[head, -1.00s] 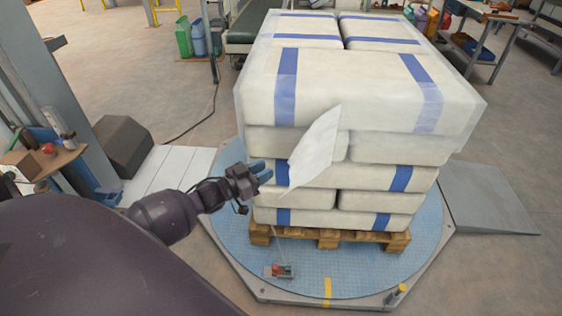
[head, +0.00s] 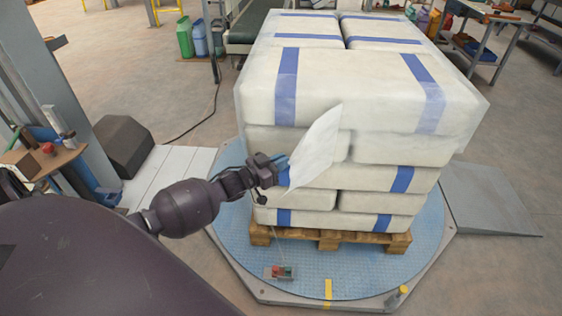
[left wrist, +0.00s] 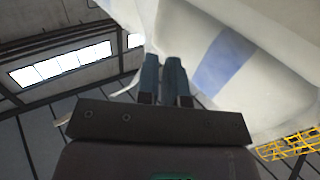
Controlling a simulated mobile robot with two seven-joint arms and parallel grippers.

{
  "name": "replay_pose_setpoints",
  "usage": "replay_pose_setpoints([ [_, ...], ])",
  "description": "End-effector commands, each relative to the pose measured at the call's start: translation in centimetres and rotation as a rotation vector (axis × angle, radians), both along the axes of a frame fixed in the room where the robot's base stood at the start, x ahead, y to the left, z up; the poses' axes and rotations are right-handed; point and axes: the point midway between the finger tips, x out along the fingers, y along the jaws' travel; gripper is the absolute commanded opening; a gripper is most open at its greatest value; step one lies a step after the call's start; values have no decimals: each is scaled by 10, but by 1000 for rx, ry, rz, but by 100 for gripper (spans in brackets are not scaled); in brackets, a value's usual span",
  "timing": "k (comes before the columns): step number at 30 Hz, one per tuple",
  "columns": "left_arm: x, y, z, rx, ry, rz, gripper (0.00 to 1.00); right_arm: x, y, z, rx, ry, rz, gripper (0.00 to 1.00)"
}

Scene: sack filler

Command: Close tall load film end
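The tall load (head: 345,205) is white sacks with blue bands, stacked in layers on a wooden pallet (head: 330,240) and covered at the top by clear film. The loose film end (head: 317,150) is a pale flap sticking out from the load's near left face. My left gripper (head: 283,163) is at the flap's lower left edge. In the left wrist view its two blue-grey fingers (left wrist: 164,72) are close together, with a thin pale edge of film beside them; they look shut on the film end, though the pinch itself is partly hidden. My right gripper is out of view.
The pallet stands on a round blue turntable (head: 240,245). A grey ramp (head: 487,197) is at right, a dark block (head: 125,146) and a post at left.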

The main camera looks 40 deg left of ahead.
Motion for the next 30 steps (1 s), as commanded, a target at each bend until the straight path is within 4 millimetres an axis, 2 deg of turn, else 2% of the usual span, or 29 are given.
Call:
replay_pose_setpoints([
  [17, 1, 5, -1, 4, 2, -19, 0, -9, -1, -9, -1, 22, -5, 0],
  [30, 15, 40, -5, 3, 6, -119, 0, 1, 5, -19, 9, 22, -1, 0],
])
